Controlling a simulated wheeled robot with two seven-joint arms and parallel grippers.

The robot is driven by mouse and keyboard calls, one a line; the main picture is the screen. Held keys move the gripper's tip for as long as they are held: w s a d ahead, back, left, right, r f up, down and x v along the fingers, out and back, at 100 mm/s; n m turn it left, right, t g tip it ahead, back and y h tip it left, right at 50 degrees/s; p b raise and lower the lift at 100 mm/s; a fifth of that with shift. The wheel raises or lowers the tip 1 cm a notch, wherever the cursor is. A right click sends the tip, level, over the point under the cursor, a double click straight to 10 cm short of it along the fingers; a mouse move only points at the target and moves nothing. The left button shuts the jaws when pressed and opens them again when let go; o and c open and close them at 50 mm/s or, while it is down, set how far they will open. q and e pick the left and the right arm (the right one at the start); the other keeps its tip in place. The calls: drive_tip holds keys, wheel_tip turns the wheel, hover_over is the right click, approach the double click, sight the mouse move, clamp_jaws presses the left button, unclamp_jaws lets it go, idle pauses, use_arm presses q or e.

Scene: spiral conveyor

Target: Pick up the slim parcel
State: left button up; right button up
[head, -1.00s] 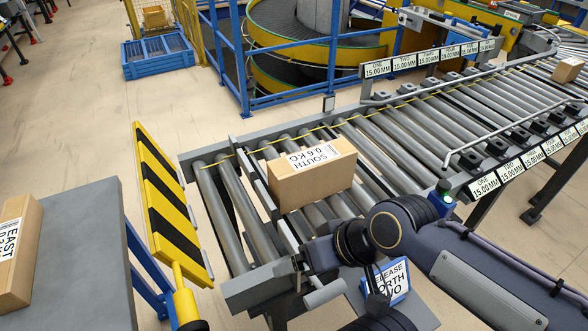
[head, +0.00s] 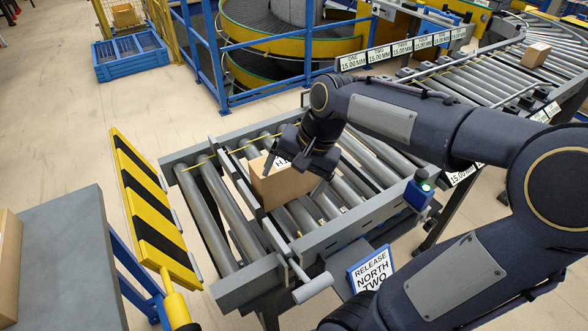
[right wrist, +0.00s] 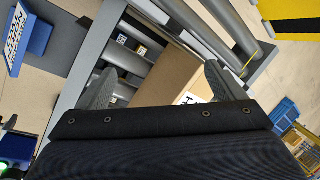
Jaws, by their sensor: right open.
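A tan box-shaped parcel (head: 276,187) lies on the rollers at the near end of the conveyor, against its end stop. Its white label is mostly hidden under my right gripper (head: 298,163). That gripper is directly over the parcel, pointing down, with its fingers apart and nothing held. In the right wrist view the parcel (right wrist: 172,75) shows between the two open fingers, nearer the right one. I cannot tell whether the fingers touch it. My left gripper is not in view.
A yellow-and-black striped barrier (head: 152,215) stands left of the conveyor end. A grey table (head: 75,260) with another box (head: 8,262) is at the left. A release sign (head: 371,275) stands in front. Another parcel (head: 534,55) is farther up the rollers.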

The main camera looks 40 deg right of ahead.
sight(294, 172)
drive_tip(key=w+d+m+g, duration=0.1)
drive_tip(key=w+d+m, duration=0.1)
drive_tip(key=w, duration=0.1)
drive_tip(key=w+d+f+m+g+h, duration=0.1)
drive_tip(key=w+d+m, duration=0.2)
drive_tip(key=w, duration=0.1)
drive_tip(key=w+d+f+m+h+p, duration=0.1)
drive_tip(key=w+d+m, duration=0.1)
drive_tip(key=w+d, duration=0.1)
drive_tip(key=shift+w+f+m+g, duration=0.15)
drive_tip(key=shift+m+g, duration=0.25)
drive_tip(key=shift+w+d+f+h, duration=0.15)
drive_tip(key=shift+w+d+h, duration=0.05)
drive_tip(key=shift+d+h, duration=0.1)
drive_tip(key=f, duration=0.7)
drive_tip(key=shift+s+a+f+p, duration=0.25)
drive_tip(key=shift+f+p, duration=0.1)
drive_tip(key=shift+m, duration=0.3)
drive_tip(key=c, duration=1.4)
drive_tip(key=shift+c, duration=0.6)
drive_tip(key=shift+r, duration=0.2)
